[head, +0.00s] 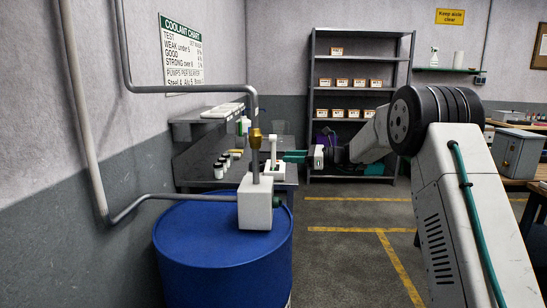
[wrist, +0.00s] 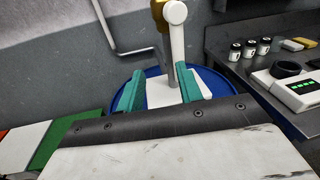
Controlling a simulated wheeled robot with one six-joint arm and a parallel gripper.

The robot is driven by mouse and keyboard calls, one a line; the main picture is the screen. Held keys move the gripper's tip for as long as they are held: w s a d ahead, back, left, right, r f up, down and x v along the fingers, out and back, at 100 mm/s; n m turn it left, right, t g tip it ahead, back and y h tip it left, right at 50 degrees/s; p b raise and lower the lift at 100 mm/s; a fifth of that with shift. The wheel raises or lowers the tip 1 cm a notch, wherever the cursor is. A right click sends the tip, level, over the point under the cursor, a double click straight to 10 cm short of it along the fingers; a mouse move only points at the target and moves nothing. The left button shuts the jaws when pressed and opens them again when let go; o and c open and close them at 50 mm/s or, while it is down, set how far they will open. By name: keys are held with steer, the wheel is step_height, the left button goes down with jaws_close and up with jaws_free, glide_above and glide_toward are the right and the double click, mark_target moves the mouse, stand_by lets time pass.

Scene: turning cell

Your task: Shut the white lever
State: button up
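The white lever (head: 273,150) is on the brass valve (head: 255,138) of the grey pipe above the blue drum. It hangs down beside the pipe from a round white end level with the valve. In the wrist view, the lever (wrist: 177,42) shows at top centre, beside the brass fitting (wrist: 158,14). My gripper (head: 292,156) is open, with teal fingers just right of the lever in the head view. In the wrist view, the open gripper (wrist: 161,76) has nothing between its fingers; the lever lies beyond the tips. I cannot tell the exact gap.
The blue drum (head: 222,250) carries a white block (head: 256,205) at the pipe's foot. A grey bench (wrist: 240,70) with small bottles (wrist: 250,48) and a white device (wrist: 290,88) stands close by. Shelves (head: 360,75) stand behind. Marked floor is clear between.

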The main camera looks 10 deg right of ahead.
mark_target(273, 155)
steer(key=shift+m+t, duration=0.5)
steer(key=shift+m, duration=0.1)
steer(key=w+a, duration=0.2)
steer(key=w, duration=0.1)
steer(key=w+a+f, duration=0.1)
steer(key=w+a, duration=0.2)
steer(key=shift+a, duration=0.1)
steer(key=shift+s, duration=0.1)
jaws_close()
